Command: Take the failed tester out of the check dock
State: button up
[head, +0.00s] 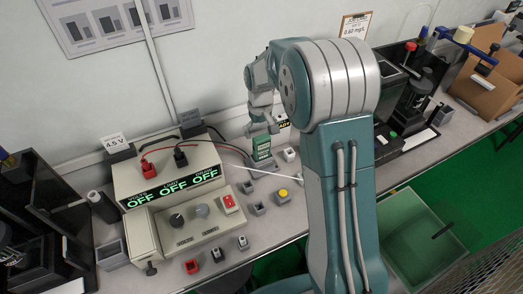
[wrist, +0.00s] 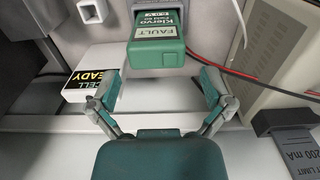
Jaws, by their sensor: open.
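The failed tester is a green box with a white label and a FAULT display. In the wrist view the tester (wrist: 158,50) sits at top centre, its far end at the grey check dock (wrist: 168,5). In the head view the tester (head: 261,148) stands just below my gripper, by the back of the bench. My gripper (wrist: 160,78) is open and empty. Its two fingers are spread to the left and right of the tester's near end, with a gap on each side and no visible contact. In the head view my gripper (head: 262,126) is small and its fingers are hard to make out.
A white CELL READY box (wrist: 92,72) is near the left finger. A beige power supply (head: 155,172) with OFF displays stands left, with red and black leads running toward the tester. A yellow button (head: 283,194) and a green translucent bin (head: 410,205) are to the right.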

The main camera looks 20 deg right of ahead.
aim_at(262, 151)
notch_tip(262, 151, down, 5)
jog(key=shift+s+d+f, duration=0.1)
jog(key=shift+d+f, duration=0.05)
jog(key=shift+f, duration=0.05)
jog(key=c, duration=1)
